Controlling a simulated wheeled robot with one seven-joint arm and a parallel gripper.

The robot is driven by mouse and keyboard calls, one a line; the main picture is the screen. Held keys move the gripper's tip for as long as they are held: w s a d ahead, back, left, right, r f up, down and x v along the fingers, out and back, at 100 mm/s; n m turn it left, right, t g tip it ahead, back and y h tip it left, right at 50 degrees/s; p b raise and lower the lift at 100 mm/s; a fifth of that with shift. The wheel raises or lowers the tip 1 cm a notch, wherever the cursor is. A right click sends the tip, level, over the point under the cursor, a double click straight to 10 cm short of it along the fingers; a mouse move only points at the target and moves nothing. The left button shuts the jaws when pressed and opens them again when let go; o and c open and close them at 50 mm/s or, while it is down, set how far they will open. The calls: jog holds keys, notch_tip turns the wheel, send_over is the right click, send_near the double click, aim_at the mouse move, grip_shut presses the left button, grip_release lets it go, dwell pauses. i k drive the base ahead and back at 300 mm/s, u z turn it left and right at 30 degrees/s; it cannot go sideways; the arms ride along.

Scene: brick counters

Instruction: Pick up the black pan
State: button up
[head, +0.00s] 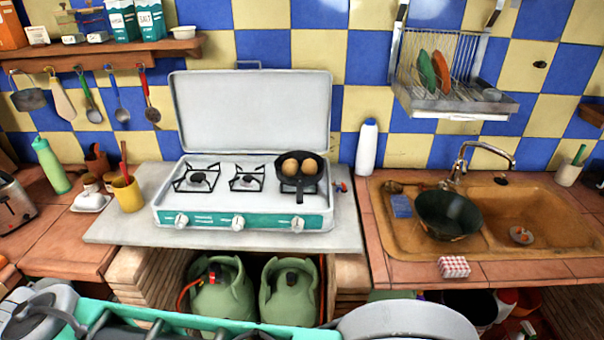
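The black pan (299,183) sits on the right burner of the white and teal stove (258,222). Its short handle points toward me, over the stove's front. Two brown, egg-like round things (300,166) lie in the pan. Parts of my own arm and body fill the bottom edge of the head view. My gripper's fingers do not show, so its place relative to the pan cannot be seen.
The stove's lid (252,112) stands raised behind the burners. A white bottle (367,147) stands right of the stove. A dark bowl (447,213) sits in the sink (555,238). A yellow cup (128,194) stands at left. The other burners are empty.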

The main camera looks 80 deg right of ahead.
aim_at(299, 180)
jog(key=z, duration=0.75)
jog(key=i, duration=0.75)
jog(key=z, duration=1.05)
jog(key=i, duration=0.25)
jog(key=z, duration=0.3)
